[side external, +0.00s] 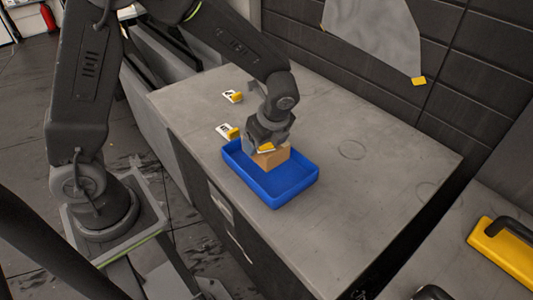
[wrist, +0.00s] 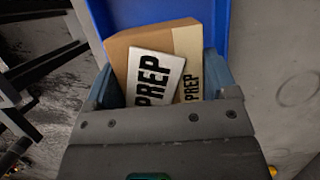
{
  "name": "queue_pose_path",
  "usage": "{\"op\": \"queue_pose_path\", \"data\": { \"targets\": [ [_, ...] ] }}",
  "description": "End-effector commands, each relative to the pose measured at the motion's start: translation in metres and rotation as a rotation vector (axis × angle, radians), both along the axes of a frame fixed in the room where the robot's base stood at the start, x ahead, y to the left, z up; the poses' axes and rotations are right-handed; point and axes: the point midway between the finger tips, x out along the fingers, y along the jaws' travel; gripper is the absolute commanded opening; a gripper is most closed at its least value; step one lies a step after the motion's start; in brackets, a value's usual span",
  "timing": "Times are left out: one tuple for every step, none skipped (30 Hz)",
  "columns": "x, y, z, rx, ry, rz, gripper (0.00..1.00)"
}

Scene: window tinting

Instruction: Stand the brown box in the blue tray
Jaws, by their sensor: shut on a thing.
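The brown box (side external: 275,158) is at the back part of the blue tray (side external: 291,198) in the side external view. In the wrist view the brown box (wrist: 190,38) shows PREP lettering on a white label and a tan strip, with the blue tray (wrist: 97,14) around and beyond it. My gripper (side external: 268,148) is over the box, shut on it, with a finger on each side in the wrist view (wrist: 163,88). The box looks roughly upright. Its underside is hidden, so I cannot tell whether it touches the tray floor.
The tray stands on a grey bench top (side external: 345,150). Two small yellow-and-white tags (side external: 232,97) (side external: 228,131) lie behind and left of it. A yellow case (side external: 505,252) is at the lower right. The bench right of the tray is clear.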

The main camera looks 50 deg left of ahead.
Motion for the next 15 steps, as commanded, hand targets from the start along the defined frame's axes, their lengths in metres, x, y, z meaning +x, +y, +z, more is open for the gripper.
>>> {"op": "queue_pose_path", "data": {
  "targets": [
    [0.002, -0.005, -0.003, 0.0, 0.001, -0.002, 0.32],
    [0.002, -0.006, -0.004, 0.0, 0.001, -0.002, 0.32],
    [0.003, -0.008, -0.005, 0.0, 0.0, -0.001, 0.32],
    [0.003, -0.008, -0.006, 0.0, 0.0, -0.001, 0.32],
    [0.003, -0.008, -0.007, 0.0, 0.001, 0.0, 0.32],
    [0.003, -0.008, -0.01, 0.001, 0.001, 0.0, 0.32],
    [0.003, -0.008, -0.013, 0.001, 0.002, 0.001, 0.32],
    [0.003, -0.008, -0.017, 0.002, 0.003, 0.001, 0.32],
    [0.003, -0.008, -0.023, 0.002, 0.004, -0.001, 0.32],
    [0.002, -0.008, -0.027, 0.002, 0.005, -0.001, 0.32],
    [0.002, -0.008, -0.032, 0.002, 0.004, -0.001, 0.32],
    [0.002, -0.008, -0.038, 0.001, 0.004, 0.0, 0.32],
    [0.003, -0.008, -0.041, 0.001, 0.004, 0.0, 0.32],
    [0.003, -0.008, -0.044, 0.001, 0.003, 0.0, 0.32],
    [0.003, -0.008, -0.046, 0.0, 0.001, -0.001, 0.32]
  ]
}}
